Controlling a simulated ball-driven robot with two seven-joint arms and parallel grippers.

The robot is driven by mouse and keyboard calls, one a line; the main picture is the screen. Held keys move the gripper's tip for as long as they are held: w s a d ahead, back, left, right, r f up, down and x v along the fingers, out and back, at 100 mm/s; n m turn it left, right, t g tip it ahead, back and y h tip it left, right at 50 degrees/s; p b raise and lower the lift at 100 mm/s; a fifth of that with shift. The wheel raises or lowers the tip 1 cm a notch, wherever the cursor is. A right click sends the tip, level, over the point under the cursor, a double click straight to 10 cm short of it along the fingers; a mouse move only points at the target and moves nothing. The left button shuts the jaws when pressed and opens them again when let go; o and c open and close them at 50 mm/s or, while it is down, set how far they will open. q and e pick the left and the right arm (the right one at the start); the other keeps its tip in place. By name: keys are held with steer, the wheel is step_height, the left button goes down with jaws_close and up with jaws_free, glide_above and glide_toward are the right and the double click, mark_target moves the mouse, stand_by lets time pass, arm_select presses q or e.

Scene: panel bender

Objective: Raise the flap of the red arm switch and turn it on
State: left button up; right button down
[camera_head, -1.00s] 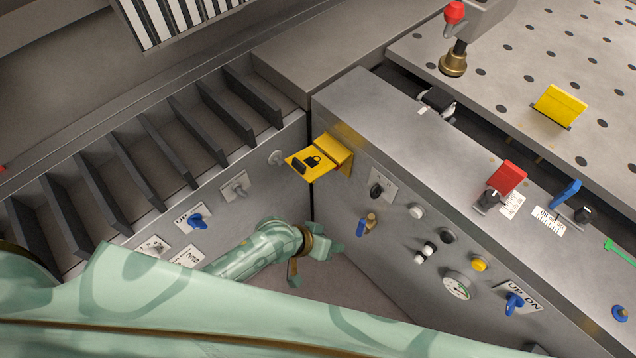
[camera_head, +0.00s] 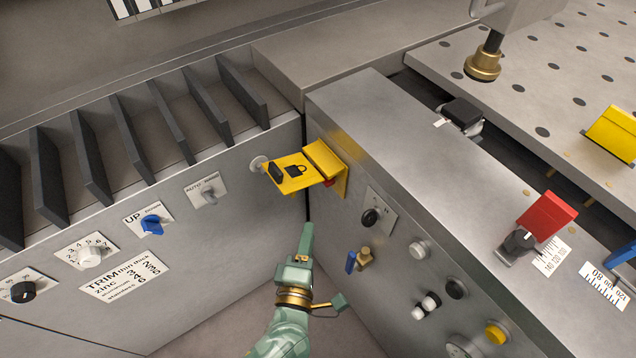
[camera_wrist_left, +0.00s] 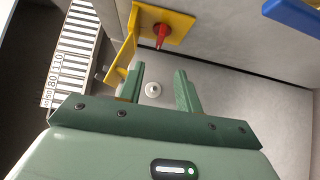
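The red switch (camera_wrist_left: 161,32) sits on a yellow plate (camera_wrist_left: 175,18) in the left wrist view. In the head view only a bit of red (camera_head: 329,183) shows below the yellow flap (camera_head: 292,172), which bears a padlock mark. The flap sticks out from the plate and also shows in the left wrist view (camera_wrist_left: 121,68), beside the left finger. My left gripper (camera_head: 322,264) is below the flap in the corner between two panels. Its fingers (camera_wrist_left: 160,82) are apart and empty; I cannot tell whether one touches the flap. My right gripper is not in view.
A round grey button (camera_head: 258,163) is on the left panel beside the flap. A black knob (camera_head: 370,217) and a blue-handled key (camera_head: 358,258) are on the right panel. The corner below is open.

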arm_select(q)
steer(key=w+d+b, duration=0.2)
steer(key=w+b, duration=0.1)
steer(key=w, duration=1.1)
steer(key=shift+w+d, duration=0.2)
jaws_close()
